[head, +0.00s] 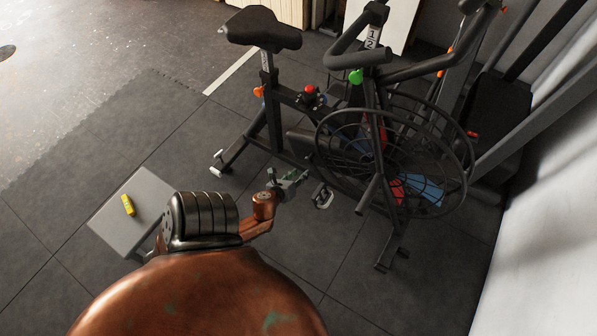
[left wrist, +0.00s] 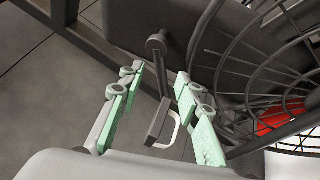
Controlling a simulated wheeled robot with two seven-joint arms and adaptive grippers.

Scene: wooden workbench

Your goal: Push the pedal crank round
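The exercise bike (head: 370,130) stands on the dark mat, with its near pedal (head: 322,196) low on this side. My left gripper (head: 288,182) is just left of that pedal. In the left wrist view the dark crank arm (left wrist: 162,72) runs down from a round end to the pedal (left wrist: 160,122), which has a pale loop at its side. My left gripper's green fingers (left wrist: 160,82) are spread apart, with the crank and pedal between them in the picture. I see no clear contact, and depth is hard to judge. My right gripper is not in view.
The caged fan wheel (head: 415,160) of the bike is right of the pedal, close to the right finger in the wrist view. A grey low bench (head: 115,225) with a yellow object (head: 128,205) stands at left. Open mat lies in front of the bike.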

